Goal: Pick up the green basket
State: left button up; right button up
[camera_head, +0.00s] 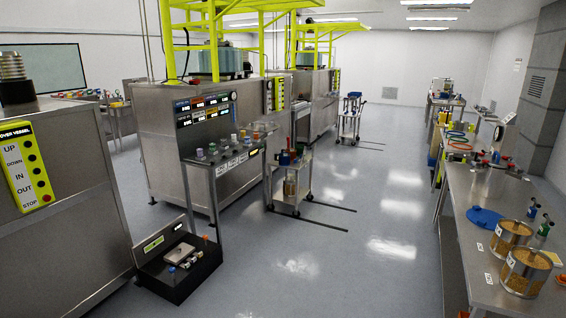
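I cannot make out a green basket in the head view. Two round metal containers with tan contents stand on the right-hand bench: a nearer one (525,273) and one just behind it (511,238). A small green-and-blue item (544,228) stands beside them, too small to tell what it is. Neither my left nor my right gripper shows.
A steel bench (462,215) runs along the right, with a blue disc (484,218) on it. Steel cabinets (60,200) and a low black box (180,268) stand at left. A small cart (291,190) stands mid-room. The grey floor (340,260) between is clear.

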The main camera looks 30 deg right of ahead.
aim_at(301, 150)
jog(key=z, duration=0.1)
jog(key=i, duration=0.3)
jog(key=z, duration=0.8)
jog(key=i, duration=1.95)
jog(key=z, duration=1.05)
jog(key=i, duration=3.85)
jog(key=u, duration=0.5)
jog(key=i, duration=2)
jog(key=u, duration=1)
jog(key=i, duration=1.2)
jog(key=u, duration=0.4)
